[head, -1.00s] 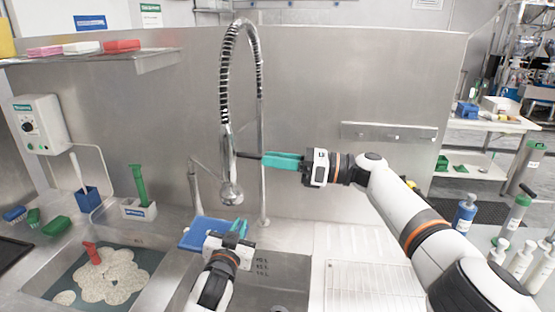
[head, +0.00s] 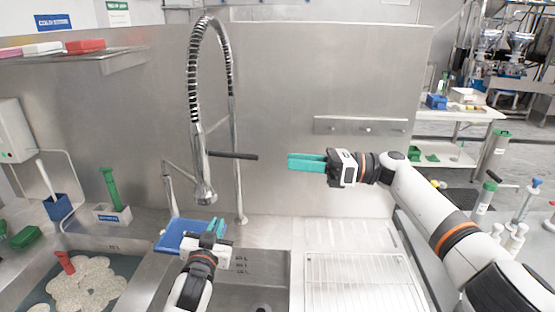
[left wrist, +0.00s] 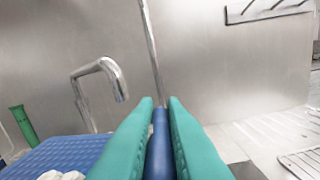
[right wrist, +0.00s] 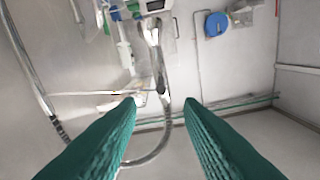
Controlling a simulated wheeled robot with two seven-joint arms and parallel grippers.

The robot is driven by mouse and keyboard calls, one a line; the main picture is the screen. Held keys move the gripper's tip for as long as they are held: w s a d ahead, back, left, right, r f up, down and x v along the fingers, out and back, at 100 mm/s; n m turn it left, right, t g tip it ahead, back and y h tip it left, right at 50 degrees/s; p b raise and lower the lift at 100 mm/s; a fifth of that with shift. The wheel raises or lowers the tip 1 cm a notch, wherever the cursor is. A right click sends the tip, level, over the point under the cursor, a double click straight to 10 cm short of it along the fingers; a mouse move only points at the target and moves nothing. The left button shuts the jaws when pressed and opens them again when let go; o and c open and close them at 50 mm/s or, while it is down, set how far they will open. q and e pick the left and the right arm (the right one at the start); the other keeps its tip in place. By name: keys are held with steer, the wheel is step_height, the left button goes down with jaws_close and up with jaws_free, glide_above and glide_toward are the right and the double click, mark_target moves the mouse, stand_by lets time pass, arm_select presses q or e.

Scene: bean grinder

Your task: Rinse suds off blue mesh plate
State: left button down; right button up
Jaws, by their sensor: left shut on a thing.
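The blue mesh plate (head: 176,236) is over the sink, below and left of the spray head (head: 205,197). In the left wrist view the plate (left wrist: 60,152) shows its mesh surface, with white suds (left wrist: 62,175) at the lower edge. My left gripper (head: 215,226) is shut on the plate's blue bar (left wrist: 159,145), which sits between its teal fingers. Part of the plate is hidden behind that gripper. My right gripper (head: 290,162) is open and empty. Its tips are a short way right of the black spray lever (head: 235,155), apart from it. No water stream shows.
A basin with pale foam patches (head: 85,285) and a red-handled tool (head: 65,262) lies at the left. A green brush (head: 110,188) stands in a white holder. A wire drainboard (head: 355,285) lies right of the sink, clear of objects. The tall spring hose (head: 193,90) rises behind.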

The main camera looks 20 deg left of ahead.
steer(key=shift+w+d, duration=0.15)
steer(key=shift+d, duration=0.45)
